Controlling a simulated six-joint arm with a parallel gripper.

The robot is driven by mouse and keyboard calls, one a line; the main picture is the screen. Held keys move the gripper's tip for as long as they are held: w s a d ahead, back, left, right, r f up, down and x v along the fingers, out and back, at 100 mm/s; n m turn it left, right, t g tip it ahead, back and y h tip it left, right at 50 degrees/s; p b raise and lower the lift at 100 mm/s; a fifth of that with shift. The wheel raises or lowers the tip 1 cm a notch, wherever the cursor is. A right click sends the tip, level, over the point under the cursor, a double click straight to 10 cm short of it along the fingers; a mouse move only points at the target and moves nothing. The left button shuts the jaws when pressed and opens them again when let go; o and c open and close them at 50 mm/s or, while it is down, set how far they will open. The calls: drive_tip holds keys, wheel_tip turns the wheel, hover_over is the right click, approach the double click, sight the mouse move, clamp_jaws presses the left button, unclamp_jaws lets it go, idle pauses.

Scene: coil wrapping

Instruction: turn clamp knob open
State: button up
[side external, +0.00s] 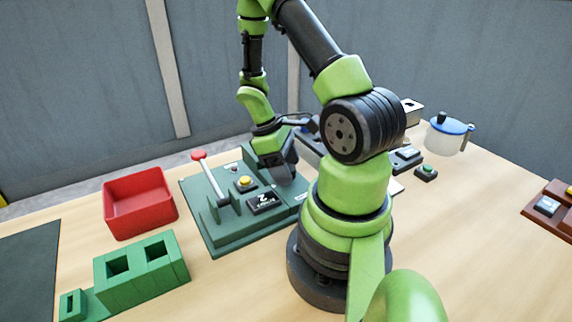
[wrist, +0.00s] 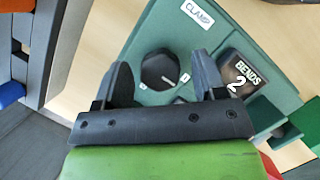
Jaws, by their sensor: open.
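The clamp knob (wrist: 160,69) is a dark, faceted round knob on a green plate, seen in the wrist view beside a white label reading CLAMP (wrist: 198,14). My gripper (wrist: 162,75) is open, with one finger on each side of the knob in that view. Whether the fingers touch it, I cannot tell. In the side external view my gripper (side external: 280,170) is low over the right part of the green station (side external: 228,245), and the knob is hidden behind it.
The station carries a red-tipped lever (side external: 212,180), a yellow button (side external: 244,183) and a display reading BENDS 2 (side external: 264,202). A red bin (side external: 139,204) and a green block with square holes (side external: 142,272) stand to the left. A white pot with a blue lid (side external: 449,134) stands at the back right.

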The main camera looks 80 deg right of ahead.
drive_tip(key=c, duration=0.9)
drive_tip(key=m+y, duration=0.1)
drive_tip(key=m, duration=0.3)
drive_tip(key=shift+m+y, duration=0.3)
drive_tip(key=shift+y, duration=0.1)
drive_tip(key=m+t+y, duration=0.1)
drive_tip(key=m, duration=0.3)
drive_tip(key=shift+d+m, duration=0.1)
drive_tip(key=shift+m, duration=0.2)
drive_tip(key=m+t, duration=0.1)
drive_tip(key=m, duration=0.1)
drive_tip(key=m+y, duration=0.1)
drive_tip(key=m, duration=0.1)
drive_tip(key=shift+s+m+t, duration=0.1)
drive_tip(key=shift+m+t, duration=0.2)
drive_tip(key=shift+t, duration=0.1)
drive_tip(key=shift+m+t+y, duration=0.3)
drive_tip(key=shift+m+t, duration=0.5)
drive_tip(key=shift+m, duration=1.3)
